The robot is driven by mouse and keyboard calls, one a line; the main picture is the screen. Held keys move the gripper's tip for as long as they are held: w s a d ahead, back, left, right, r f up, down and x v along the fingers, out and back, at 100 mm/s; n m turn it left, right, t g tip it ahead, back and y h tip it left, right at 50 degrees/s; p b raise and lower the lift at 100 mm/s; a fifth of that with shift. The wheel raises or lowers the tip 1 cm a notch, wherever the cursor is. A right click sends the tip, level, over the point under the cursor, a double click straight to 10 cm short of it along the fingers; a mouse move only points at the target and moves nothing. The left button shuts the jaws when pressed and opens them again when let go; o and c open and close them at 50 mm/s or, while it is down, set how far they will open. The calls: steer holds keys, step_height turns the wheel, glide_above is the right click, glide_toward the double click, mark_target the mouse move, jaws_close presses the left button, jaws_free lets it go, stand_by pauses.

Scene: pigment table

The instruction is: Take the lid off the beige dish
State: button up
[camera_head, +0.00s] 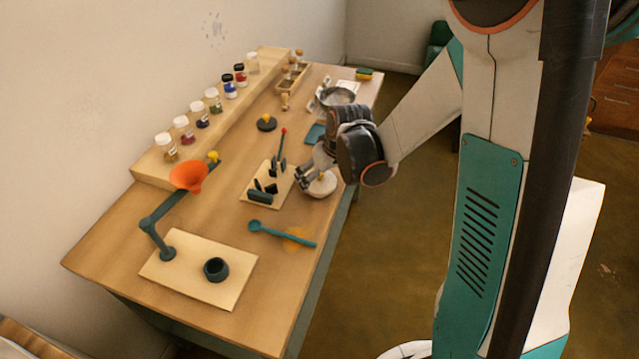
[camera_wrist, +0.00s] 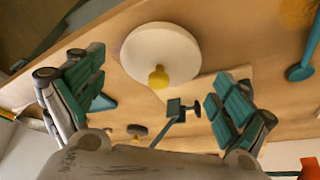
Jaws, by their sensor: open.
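The beige dish (camera_head: 324,187) stands near the right edge of the table in the head view, partly hidden behind my gripper. In the wrist view its round pale lid (camera_wrist: 158,42) shows from above, with a yellow knob (camera_wrist: 159,77). The lid hides most of the dish in that view. My gripper (camera_head: 314,174) is right at the dish, over its upper side. In the wrist view my gripper (camera_wrist: 160,92) has its two fingers wide apart, with the knob between their lines and nothing held. I see no contact between the fingers and the knob.
A tool board (camera_head: 259,207) lies just left of the dish, with a red-tipped upright tool (camera_head: 283,135). A teal spoon (camera_head: 280,234) lies in front. The table's right edge is close.

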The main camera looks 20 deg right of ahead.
steer(key=shift+w+f, duration=0.2)
steer(key=shift+f, duration=0.3)
steer(key=shift+s+r, duration=0.1)
steer(key=shift+s, duration=0.05)
steer(key=c, duration=1.3)
